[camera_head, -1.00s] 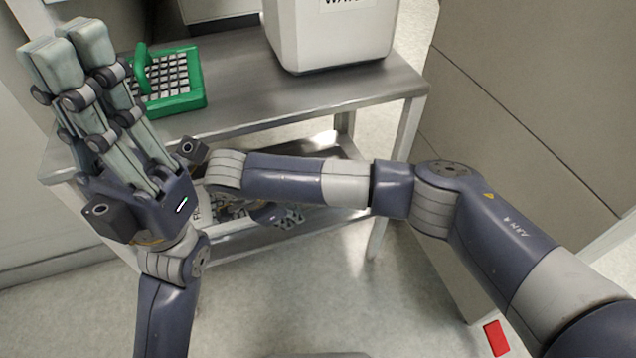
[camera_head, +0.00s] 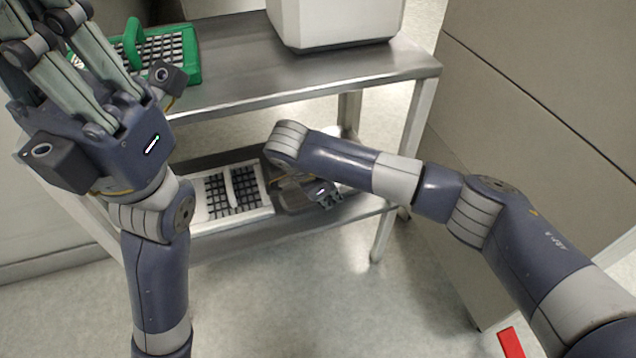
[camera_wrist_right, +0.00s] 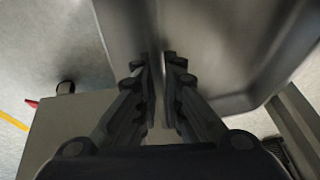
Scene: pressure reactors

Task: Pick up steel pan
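The steel pan (camera_wrist_right: 225,45) fills the upper middle and right of the right wrist view as smooth grey metal with a rounded corner. My right gripper (camera_wrist_right: 164,62) has its fingers drawn close together at the pan, one on each side of its thin edge. In the head view my right gripper (camera_head: 325,190) is small, at the lower shelf and partly behind my arm; its hold on the pan is not clear there. My left gripper (camera_head: 42,20) is raised at the upper left and holds nothing visible; its tips run to the picture's edge.
A steel table (camera_head: 300,82) has a green basket (camera_head: 187,72) and a white container (camera_head: 335,22) on top. A white basket (camera_head: 202,212) sits on the lower shelf (camera_head: 310,222), left of my right gripper. A cabinet wall (camera_head: 545,120) stands at right. A red block (camera_head: 511,343) lies low right.

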